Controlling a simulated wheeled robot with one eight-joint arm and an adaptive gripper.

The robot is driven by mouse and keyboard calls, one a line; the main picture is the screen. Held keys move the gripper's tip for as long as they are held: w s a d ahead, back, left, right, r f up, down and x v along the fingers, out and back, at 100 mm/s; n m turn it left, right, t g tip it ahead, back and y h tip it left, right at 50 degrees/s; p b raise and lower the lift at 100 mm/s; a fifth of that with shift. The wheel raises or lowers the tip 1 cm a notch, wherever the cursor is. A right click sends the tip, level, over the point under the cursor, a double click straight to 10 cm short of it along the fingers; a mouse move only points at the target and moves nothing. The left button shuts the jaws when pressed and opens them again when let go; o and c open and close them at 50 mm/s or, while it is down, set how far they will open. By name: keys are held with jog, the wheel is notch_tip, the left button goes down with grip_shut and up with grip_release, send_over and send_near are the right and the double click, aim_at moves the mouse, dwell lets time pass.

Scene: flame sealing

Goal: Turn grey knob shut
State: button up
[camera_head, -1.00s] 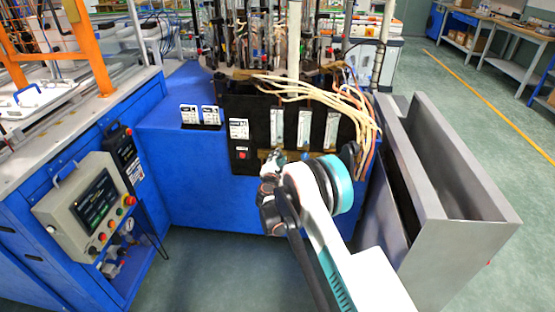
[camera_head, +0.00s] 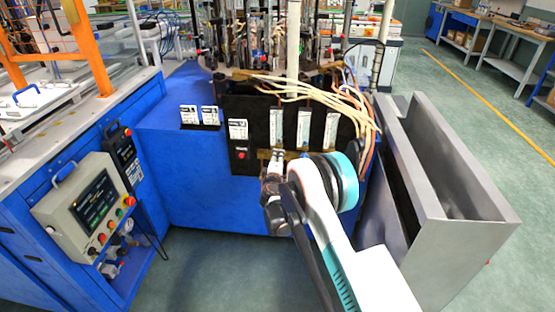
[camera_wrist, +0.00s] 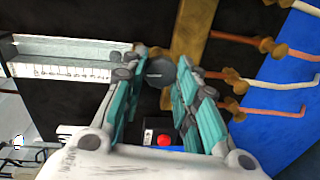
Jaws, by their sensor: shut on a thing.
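In the wrist view, the grey knob (camera_wrist: 160,72) is a dark grey round piece on the black panel, beside a brass block (camera_wrist: 192,30). My gripper (camera_wrist: 163,64) is shut on it, with one teal-padded finger on each side and the fingertips at the knob. In the head view, my gripper (camera_head: 278,158) reaches the lower edge of the black panel (camera_head: 258,112), below the flow tubes. The knob is hidden there behind my gripper and wrist.
A clear scaled flow tube (camera_wrist: 70,58) lies left of the knob in the wrist view. Brass fittings with hoses (camera_wrist: 262,46) are on the right. A red button (camera_wrist: 164,140) sits nearby. A grey metal bin (camera_head: 440,180) stands to the right of my arm.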

dwell(0.4)
jog(key=o, duration=1.1)
jog(key=s, duration=0.8)
jog(key=s+r, duration=0.1)
jog(key=s, duration=0.3)
jog(key=shift+a, duration=0.1)
jog(key=shift+r, duration=0.1)
